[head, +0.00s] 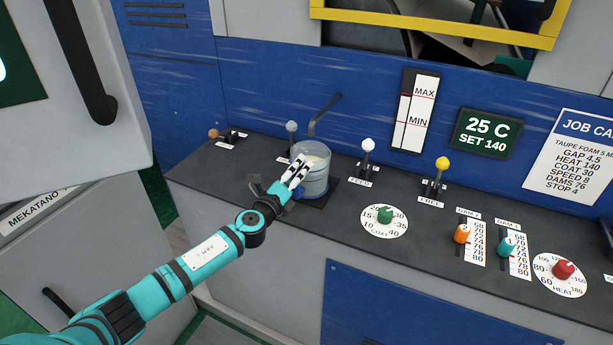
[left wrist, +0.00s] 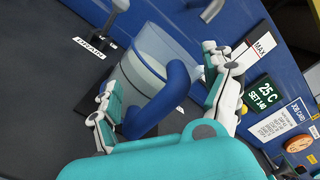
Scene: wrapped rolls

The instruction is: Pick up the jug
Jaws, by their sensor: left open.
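The jug (head: 318,180) is a clear, pale blue-grey vessel with a blue handle. It stands upright on a dark pad on the console, below a grey spout pipe. In the left wrist view the jug (left wrist: 150,58) fills the upper middle, with its thick blue handle (left wrist: 166,104) towards me. My left gripper (head: 293,180) is in front of the jug at its handle side. In the left wrist view its open fingers (left wrist: 160,80) lie one on each side of the handle. I cannot tell whether either finger touches it. My right gripper is not in view.
Levers stand close to the jug: a grey-knobbed one (head: 292,128) behind left and a white-knobbed one (head: 368,147) to the right. The bent spout pipe (head: 325,112) rises behind it. A green dial (head: 385,214) lies front right. The console's left front is mostly clear.

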